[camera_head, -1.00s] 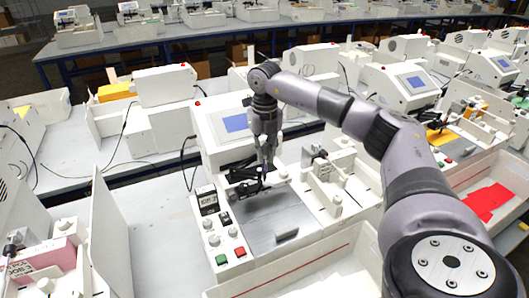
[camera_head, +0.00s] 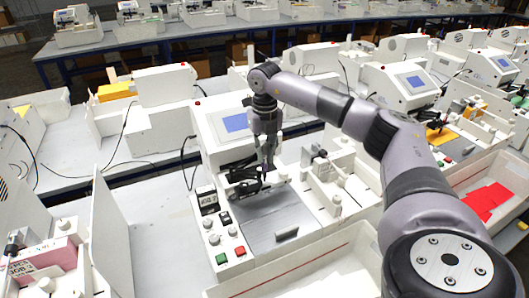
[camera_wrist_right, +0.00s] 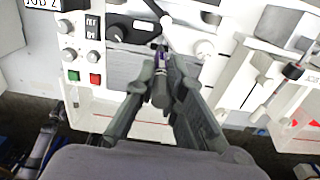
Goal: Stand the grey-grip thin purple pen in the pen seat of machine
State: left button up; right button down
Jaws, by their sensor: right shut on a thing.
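The machine is a white plotter with a blue screen (camera_head: 235,123) and a grey plate (camera_head: 268,222). My right gripper (camera_head: 266,158) hangs fingers down over its black carriage (camera_head: 243,181). It is shut on the thin purple pen (camera_head: 264,171), held roughly upright. In the right wrist view the pen (camera_wrist_right: 160,63) shows between the fingertips, its purple part beyond a grey part. The black carriage (camera_wrist_right: 133,29) lies just beyond it there. The pen's lower end is close to the carriage; I cannot tell whether it is in the seat. My left gripper is not in view.
Green (camera_head: 221,258) and red (camera_head: 240,251) buttons and several knobs sit left of the plate. A white panel (camera_head: 112,240) stands further left. A white tray (camera_head: 345,275) lies in front. Other plotters crowd the right and back.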

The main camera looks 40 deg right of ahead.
aim_at(265, 145)
dwell(0.3)
jog(key=shift+f+b, duration=2.35)
jog(key=shift+f, duration=1.8)
jog(key=c, duration=1.6)
grip_release()
jog(key=shift+r, duration=0.1)
notch_tip(265, 145, up, 12)
jog(key=shift+f, duration=0.1)
jog(key=shift+f, duration=0.1)
